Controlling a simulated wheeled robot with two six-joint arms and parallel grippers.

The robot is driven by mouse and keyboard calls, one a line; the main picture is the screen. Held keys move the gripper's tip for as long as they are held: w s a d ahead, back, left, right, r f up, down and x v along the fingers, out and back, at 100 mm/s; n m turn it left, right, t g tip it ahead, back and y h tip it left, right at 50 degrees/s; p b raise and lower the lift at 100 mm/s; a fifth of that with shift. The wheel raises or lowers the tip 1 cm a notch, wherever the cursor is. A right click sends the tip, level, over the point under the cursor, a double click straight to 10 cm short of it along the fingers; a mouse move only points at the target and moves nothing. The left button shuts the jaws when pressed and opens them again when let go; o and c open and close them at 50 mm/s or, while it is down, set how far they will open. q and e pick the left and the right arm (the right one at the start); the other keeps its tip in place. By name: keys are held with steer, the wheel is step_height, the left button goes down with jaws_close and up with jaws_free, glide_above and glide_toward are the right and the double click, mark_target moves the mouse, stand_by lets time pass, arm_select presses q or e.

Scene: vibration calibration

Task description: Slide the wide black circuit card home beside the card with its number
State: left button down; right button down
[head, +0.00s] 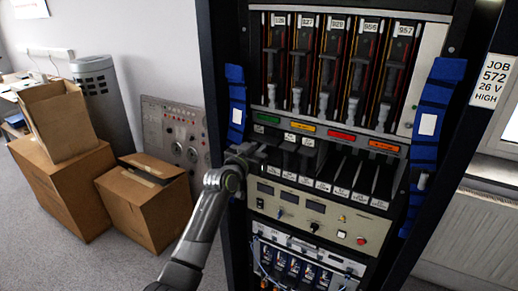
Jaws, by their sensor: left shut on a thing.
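My left gripper (248,155) is at the left end of the lower row of the rack, below the green label. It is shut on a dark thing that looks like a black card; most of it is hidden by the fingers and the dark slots. Several numbered cards (331,60) stand upright in the upper row, with white number tags on top; the small digits are hard to read. More black cards or dividers (364,178) show in the lower row above small white labels. My right gripper is not in view.
A sign (493,81) at right reads JOB 572, 26 V HIGH. Blue padded strips (236,100) flank the rack. A panel with knobs and a red button (361,240) sits below the lower row. Cardboard boxes (145,205) stand on the floor at left.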

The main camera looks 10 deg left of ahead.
arm_select(q)
steer(key=shift+r, duration=0.2)
steer(key=c, duration=1.3)
jaws_free()
steer(key=shift+w+d+f, duration=0.1)
steer(key=shift+f, duration=0.15)
steer(key=shift+f+b, duration=0.5)
steer(key=shift+b, duration=0.1)
steer(key=shift+s, duration=0.2)
steer(key=shift+p+v, duration=1.2)
steer(key=shift+v, duration=1.2)
